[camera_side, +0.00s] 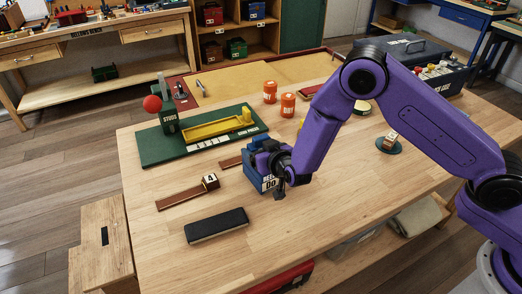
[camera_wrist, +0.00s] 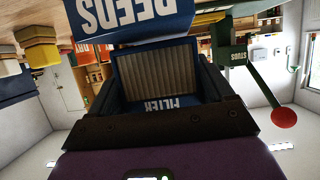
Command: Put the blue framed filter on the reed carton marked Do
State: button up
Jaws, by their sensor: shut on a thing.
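The blue reed carton (camera_side: 264,183) stands on the wooden table in the side view, with white lettering that reads "DO". A blue box face lettered "REEDS" (camera_wrist: 135,18) shows upside down at the top of the wrist view. The blue framed filter (camera_wrist: 155,72), with a grey pleated middle and the word "FILTER", is between my fingers in the wrist view. My gripper (camera_side: 272,158) is shut on it, right at the carton. My arm hides most of the filter in the side view. I cannot tell whether the filter touches the carton.
A green board with a yellow tray (camera_side: 218,126) and a red-knobbed post (camera_side: 152,104) stands behind left. Orange cans (camera_side: 288,105) stand behind the carton. A wooden strip with a block marked 4 (camera_side: 209,181) and a black bar (camera_side: 216,225) lie in front left. The front right tabletop is clear.

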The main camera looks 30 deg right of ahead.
jog(key=shift+f, duration=0.3)
jog(key=o, duration=1)
jog(key=shift+c, duration=0.2)
jog(key=shift+r, duration=0.1)
jog(key=shift+r, duration=0.15)
jog(key=v, duration=1.2)
jog(key=shift+a, duration=0.1)
